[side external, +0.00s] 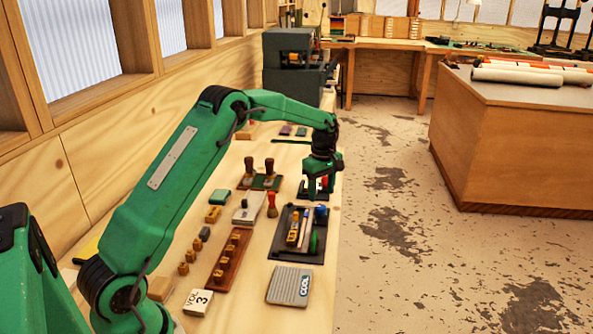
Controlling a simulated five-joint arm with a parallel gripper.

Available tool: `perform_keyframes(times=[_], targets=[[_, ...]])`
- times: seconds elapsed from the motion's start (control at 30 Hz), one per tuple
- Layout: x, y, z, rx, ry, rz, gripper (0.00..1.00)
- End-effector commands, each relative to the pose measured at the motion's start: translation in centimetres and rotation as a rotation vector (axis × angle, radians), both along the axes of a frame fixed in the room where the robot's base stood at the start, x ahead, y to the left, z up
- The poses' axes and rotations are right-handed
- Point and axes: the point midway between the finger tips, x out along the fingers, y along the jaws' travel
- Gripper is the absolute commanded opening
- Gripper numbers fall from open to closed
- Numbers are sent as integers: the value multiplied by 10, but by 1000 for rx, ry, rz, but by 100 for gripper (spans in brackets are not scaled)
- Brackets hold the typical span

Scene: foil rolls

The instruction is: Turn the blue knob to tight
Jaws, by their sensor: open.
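A small blue piece (321,212), which looks like the blue knob, is at the far right corner of a dark tray (283,253) near the bench's right edge. Its setting and any marks are too small to read. My gripper (318,187) points down just beyond the tray, past the blue piece in this view. It is open, with a dark piece and a bit of red at its fingers. I cannot tell whether it touches them. The fingertips are partly lost against these dark things.
The tray also holds a wooden-yellow tool (293,230) and a green piece (314,242). A grey ribbed block (290,286) lies in front. A red-topped brush (272,203), dark-handled stamps (269,168) and a brown rack (230,257) stand left. Floor lies beyond the right edge.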

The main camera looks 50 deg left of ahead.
Motion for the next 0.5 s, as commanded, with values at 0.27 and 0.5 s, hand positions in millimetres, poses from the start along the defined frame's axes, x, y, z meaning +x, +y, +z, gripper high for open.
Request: perform_keyframes(times=[0.27,0.5], targets=[[0,0,-36,-1,2,-1,52],[0,0,-52,0,1,-1,52]])
